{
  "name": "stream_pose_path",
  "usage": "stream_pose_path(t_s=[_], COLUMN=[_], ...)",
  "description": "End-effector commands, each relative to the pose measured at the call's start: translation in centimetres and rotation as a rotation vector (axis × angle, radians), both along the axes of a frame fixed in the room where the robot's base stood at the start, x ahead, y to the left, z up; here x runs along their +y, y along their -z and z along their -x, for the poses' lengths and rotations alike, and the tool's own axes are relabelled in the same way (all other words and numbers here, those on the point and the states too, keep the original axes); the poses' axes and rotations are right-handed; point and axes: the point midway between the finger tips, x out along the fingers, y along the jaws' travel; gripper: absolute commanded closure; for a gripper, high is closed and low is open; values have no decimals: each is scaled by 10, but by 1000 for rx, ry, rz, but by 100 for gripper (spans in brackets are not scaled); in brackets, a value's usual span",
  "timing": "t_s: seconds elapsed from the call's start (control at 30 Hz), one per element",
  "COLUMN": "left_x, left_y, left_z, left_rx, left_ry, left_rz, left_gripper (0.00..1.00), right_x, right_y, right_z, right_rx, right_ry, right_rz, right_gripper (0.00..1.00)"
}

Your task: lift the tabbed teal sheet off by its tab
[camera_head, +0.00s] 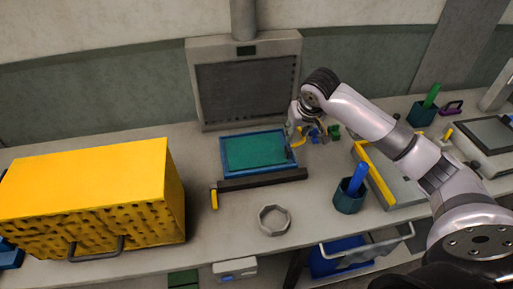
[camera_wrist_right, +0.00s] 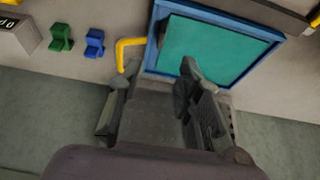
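The teal sheet (camera_head: 254,151) lies flat inside a blue-rimmed tray (camera_head: 222,158) on the bench. In the right wrist view the teal sheet (camera_wrist_right: 212,50) and the blue rim (camera_wrist_right: 240,21) show beyond my fingers. My right gripper (camera_head: 296,140) is at the tray's right edge. In the wrist view my right gripper (camera_wrist_right: 160,75) has its fingers apart with nothing between them; one finger overlaps the sheet's edge in the picture. A bent yellow piece (camera_wrist_right: 126,44) stands beside the tray. I cannot make out the sheet's tab. My left gripper is not in view.
A dark bar (camera_head: 262,180) with a yellow handle (camera_head: 214,198) lies before the tray. A grey ring (camera_head: 274,219) and a cup (camera_head: 349,200) stand nearer. A large yellow box (camera_head: 90,190) fills the left. Small green (camera_wrist_right: 61,38) and blue (camera_wrist_right: 95,42) blocks sit beside the tray.

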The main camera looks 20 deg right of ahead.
Motion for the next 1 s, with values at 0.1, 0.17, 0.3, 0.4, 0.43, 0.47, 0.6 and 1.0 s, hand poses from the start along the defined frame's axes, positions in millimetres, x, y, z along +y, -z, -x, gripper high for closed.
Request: stream_pose_path(t_s=[0.1, 0.17, 0.3, 0.4, 0.43, 0.47, 0.6, 1.0], left_x=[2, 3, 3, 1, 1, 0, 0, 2], left_y=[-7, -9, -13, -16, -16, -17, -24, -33], left_z=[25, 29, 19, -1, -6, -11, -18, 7], left_rx=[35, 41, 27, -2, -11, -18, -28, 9], left_ry=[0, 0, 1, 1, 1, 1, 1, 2], left_rz=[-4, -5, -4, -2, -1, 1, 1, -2], left_gripper=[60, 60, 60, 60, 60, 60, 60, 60], right_x=[-2, -2, -5, -6, -6, -6, -7, -10], right_y=[24, 35, 57, 66, 67, 69, 78, 118], right_z=[-9, -15, -24, -27, -28, -28, -32, -46], right_rx=[4, 3, 2, 0, 0, -1, 1, -1], right_ry=[1, 0, 1, 0, -1, -1, -2, -3], right_rz=[-1, -3, -2, -1, -1, 0, 1, 0], right_gripper=[68, 68, 68, 68, 68, 68, 68, 68])
